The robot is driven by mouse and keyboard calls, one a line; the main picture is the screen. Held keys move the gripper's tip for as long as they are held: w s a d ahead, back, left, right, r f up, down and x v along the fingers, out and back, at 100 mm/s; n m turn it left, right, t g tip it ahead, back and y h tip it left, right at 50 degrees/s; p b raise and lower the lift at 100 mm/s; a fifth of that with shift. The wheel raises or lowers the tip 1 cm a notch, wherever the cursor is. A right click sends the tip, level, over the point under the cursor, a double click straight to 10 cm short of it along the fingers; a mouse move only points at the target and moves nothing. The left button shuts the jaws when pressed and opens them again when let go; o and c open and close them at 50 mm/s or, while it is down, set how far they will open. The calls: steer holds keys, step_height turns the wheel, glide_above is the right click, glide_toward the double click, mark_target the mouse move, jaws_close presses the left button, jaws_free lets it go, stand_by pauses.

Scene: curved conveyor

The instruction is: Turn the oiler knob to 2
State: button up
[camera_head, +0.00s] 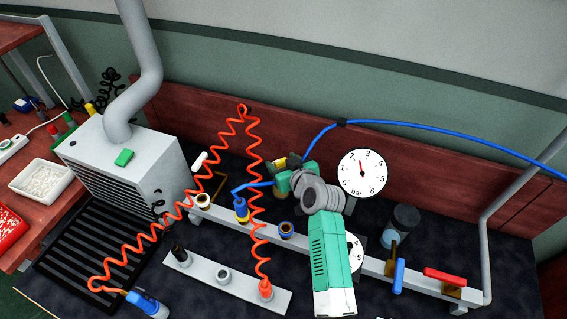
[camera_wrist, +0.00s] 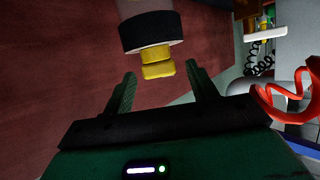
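A yellow knob (camera_wrist: 157,62) sits on a black collar (camera_wrist: 150,32) below a greyish bowl, at the top centre of the wrist view. I take it for the oiler knob; no numbers on it are readable. My gripper (camera_wrist: 160,70) is open, with one finger on each side of the knob's end. I cannot tell whether either finger touches it. In the head view, my gripper (camera_head: 285,182) is by the pipe unit, close to a small yellow part (camera_head: 279,162). My wrist and arm hide much of that unit.
A dial gauge (camera_head: 361,174) marked bar stands right of my wrist; a second dial (camera_head: 355,252) is partly behind my arm. A coiled red hose (camera_head: 190,200) and blue tube (camera_head: 440,130) cross nearby. Blue (camera_head: 398,276) and red (camera_head: 445,276) levers sit on the rail. A dark red board is behind.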

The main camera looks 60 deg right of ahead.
steer(key=c, duration=0.9)
steer(key=p, duration=0.1)
steer(key=m+g+p, duration=0.1)
steer(key=shift+w+a+r+h+p, duration=0.1)
steer(key=shift+a+r+h+p, duration=0.05)
steer(key=shift+r+h+p, duration=0.2)
steer(key=shift+w+a+m+g+h+p, duration=0.15)
steer(key=shift+m+g+h+p, duration=0.4)
steer(key=shift+p, duration=0.7)
steer(key=shift+w+f+m+g+h+p, duration=0.2)
steer(key=shift+m+g+h+p, duration=0.15)
steer(key=shift+m+g+h, duration=0.3)
steer(key=shift+f+m+g+h+b, duration=0.3)
steer(key=shift+m+g+b, duration=0.2)
steer(key=shift+m+b, duration=0.25)
steer(key=m+g+b, duration=0.1)
steer(key=b, duration=0.1)
steer(key=shift+f+h+b, duration=0.1)
steer(key=shift+h+b, duration=0.15)
steer(key=shift+b, duration=0.05)
steer(key=shift+g, duration=0.3)
steer(key=shift+r+m+b, duration=0.25)
steer(key=shift+m+b, duration=0.1)
steer(key=shift+s, duration=0.1)
